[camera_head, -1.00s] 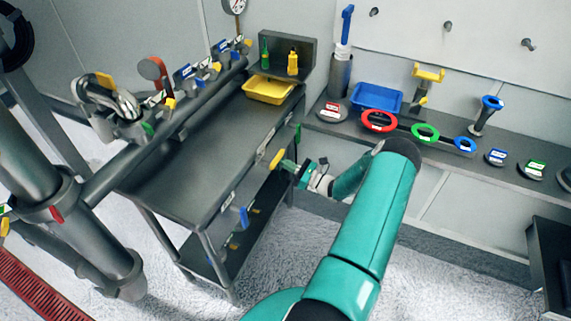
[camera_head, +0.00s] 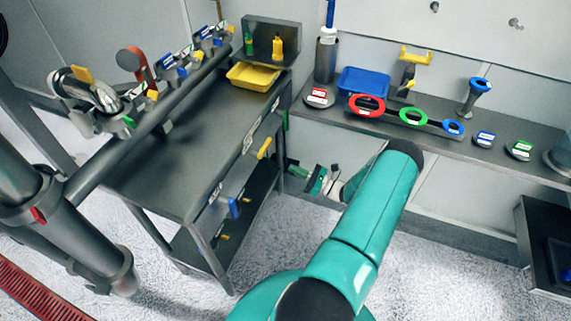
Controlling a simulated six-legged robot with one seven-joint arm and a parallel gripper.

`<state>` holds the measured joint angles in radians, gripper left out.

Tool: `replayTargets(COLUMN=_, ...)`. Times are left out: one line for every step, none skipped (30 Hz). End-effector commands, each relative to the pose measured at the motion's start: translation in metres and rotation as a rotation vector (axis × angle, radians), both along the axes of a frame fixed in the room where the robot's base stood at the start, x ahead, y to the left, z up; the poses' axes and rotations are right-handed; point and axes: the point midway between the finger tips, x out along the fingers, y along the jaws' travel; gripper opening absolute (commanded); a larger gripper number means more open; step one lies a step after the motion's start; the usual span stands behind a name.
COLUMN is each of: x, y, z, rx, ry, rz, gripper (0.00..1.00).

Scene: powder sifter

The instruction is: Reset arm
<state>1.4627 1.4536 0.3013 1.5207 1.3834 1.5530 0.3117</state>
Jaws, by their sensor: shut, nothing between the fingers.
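My teal arm (camera_head: 372,222) rises from the bottom middle of the head view and bends over at a dark elbow. My gripper (camera_head: 296,168) shows small and partly hidden behind the arm, just right of the dark workbench (camera_head: 170,165). It is shut and holds nothing. A small gap shows between it and the yellow handle (camera_head: 264,148) on the workbench's right side.
A yellow tray (camera_head: 252,76) and two small bottles stand at the bench's back. The wall shelf (camera_head: 330,113) holds a blue tray (camera_head: 362,82), coloured rings and discs. Large pipes (camera_head: 60,225) stand at left. Carpet (camera_head: 440,270) is clear at lower right.

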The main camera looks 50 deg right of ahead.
Motion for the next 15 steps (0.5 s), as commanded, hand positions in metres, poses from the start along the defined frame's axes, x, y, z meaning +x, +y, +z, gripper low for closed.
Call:
replayTargets(x=-0.0039, y=-0.0014, z=-0.0012, rx=0.000, ry=0.000, rz=0.000, gripper=0.00)
replayTargets(x=-0.0055, y=-0.0020, z=-0.0017, rx=0.000, ry=0.001, rz=0.000, gripper=0.00)
replayTargets(x=-0.0071, y=-0.0027, z=-0.0021, rx=0.000, ry=0.001, rz=-0.001, gripper=0.00)
replayTargets(x=-0.0079, y=-0.0030, z=-0.0023, rx=0.000, ry=0.001, rz=-0.001, gripper=0.00)
replayTargets(x=-0.0084, y=-0.0033, z=-0.0024, rx=0.000, ry=0.001, rz=-0.001, gripper=0.00)
replayTargets(x=-0.0086, y=-0.0035, z=-0.0024, rx=0.000, ry=0.001, rz=-0.001, gripper=0.00)
replayTargets(x=-0.0086, y=-0.0036, z=-0.0024, rx=0.000, ry=0.001, rz=-0.001, gripper=0.00)
replayTargets(x=-0.0085, y=-0.0036, z=-0.0024, rx=0.000, ry=0.001, rz=-0.001, gripper=0.00)
replayTargets(x=-0.0083, y=-0.0037, z=-0.0023, rx=0.000, ry=0.001, rz=-0.001, gripper=0.00)
replayTargets(x=-0.0083, y=-0.0037, z=-0.0023, rx=0.000, ry=0.001, rz=-0.001, gripper=0.00)
replayTargets(x=-0.0082, y=-0.0038, z=-0.0023, rx=0.000, ry=0.000, rz=-0.001, gripper=0.00)
replayTargets(x=-0.0081, y=-0.0038, z=-0.0023, rx=0.000, ry=0.000, rz=-0.001, gripper=0.00)
replayTargets(x=-0.0081, y=-0.0039, z=-0.0023, rx=0.000, ry=0.000, rz=-0.001, gripper=0.00)
replayTargets(x=-0.0078, y=-0.0043, z=-0.0023, rx=0.000, ry=0.000, rz=-0.001, gripper=0.00)
replayTargets(x=-0.0077, y=-0.0044, z=-0.0023, rx=0.000, ry=0.000, rz=0.000, gripper=0.00)
